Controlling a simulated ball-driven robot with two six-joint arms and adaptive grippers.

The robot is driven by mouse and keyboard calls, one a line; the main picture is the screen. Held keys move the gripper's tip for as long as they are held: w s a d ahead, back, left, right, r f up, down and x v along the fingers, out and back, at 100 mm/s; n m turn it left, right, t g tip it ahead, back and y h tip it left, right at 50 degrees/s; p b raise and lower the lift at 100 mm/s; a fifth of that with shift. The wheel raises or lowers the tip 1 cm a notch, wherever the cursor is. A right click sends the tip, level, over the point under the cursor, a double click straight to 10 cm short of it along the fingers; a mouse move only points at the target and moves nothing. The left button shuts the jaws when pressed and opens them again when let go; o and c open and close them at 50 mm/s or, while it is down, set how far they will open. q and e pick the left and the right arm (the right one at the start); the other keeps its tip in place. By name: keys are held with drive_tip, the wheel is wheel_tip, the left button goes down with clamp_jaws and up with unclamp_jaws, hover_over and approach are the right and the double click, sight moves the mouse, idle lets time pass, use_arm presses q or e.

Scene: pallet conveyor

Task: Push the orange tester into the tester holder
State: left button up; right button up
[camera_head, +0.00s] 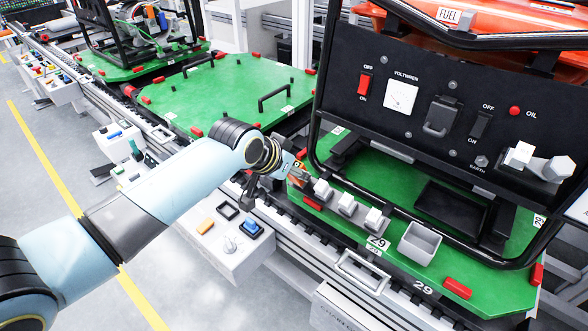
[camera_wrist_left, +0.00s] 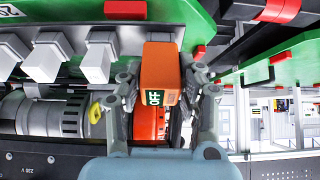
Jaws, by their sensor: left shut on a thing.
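The orange tester (camera_wrist_left: 160,72) is a small box with an "OFF" label, held upright-looking between the two fingers of my left gripper (camera_wrist_left: 163,84) in the left wrist view. In the head view my left gripper (camera_head: 294,178) is at the left front edge of the green pallet (camera_head: 405,186), and the orange tester shows only as a small patch, largely hidden. Several pale grey blocks (camera_head: 347,203) stand in a row along the pallet edge beside the gripper. I cannot tell which part is the tester holder. My right gripper is not in view.
The generator's black panel (camera_head: 420,110) and tube frame stand close to the right of my left gripper. A grey open bin (camera_head: 419,243) sits on the pallet's front edge. A white button box (camera_head: 228,243) is below my arm. The grey floor at left is clear.

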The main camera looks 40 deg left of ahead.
use_arm(q)
drive_tip(key=o, duration=1.2)
drive_tip(key=v, duration=1.2)
drive_tip(key=s+d+g+y, duration=0.1)
drive_tip(key=s+d+g, duration=0.15)
drive_tip(key=s, duration=0.75)
drive_tip(key=s+d+g, duration=0.1)
drive_tip(key=s+g, duration=0.2)
drive_tip(key=s, duration=0.6)
drive_tip(key=s+a+f+b, duration=0.15)
drive_tip(key=f+b, duration=0.25)
drive_tip(key=f, duration=1.4)
drive_tip(key=s+a+f+b, duration=0.15)
drive_tip(key=f+b, duration=0.25)
drive_tip(key=f, duration=1.4)
drive_tip(key=shift+g, duration=0.95)
drive_tip(key=s+f+b, duration=0.1)
drive_tip(key=s+f, duration=0.5)
drive_tip(key=s+f+b, duration=0.2)
drive_tip(key=s+f, duration=0.3)
drive_tip(key=f, duration=0.2)
drive_tip(key=s+f+b, duration=0.2)
drive_tip(key=s+f, duration=0.4)
drive_tip(key=shift+s+a+f, duration=0.2)
drive_tip(key=shift+s+f, duration=0.1)
drive_tip(key=shift+s, duration=0.05)
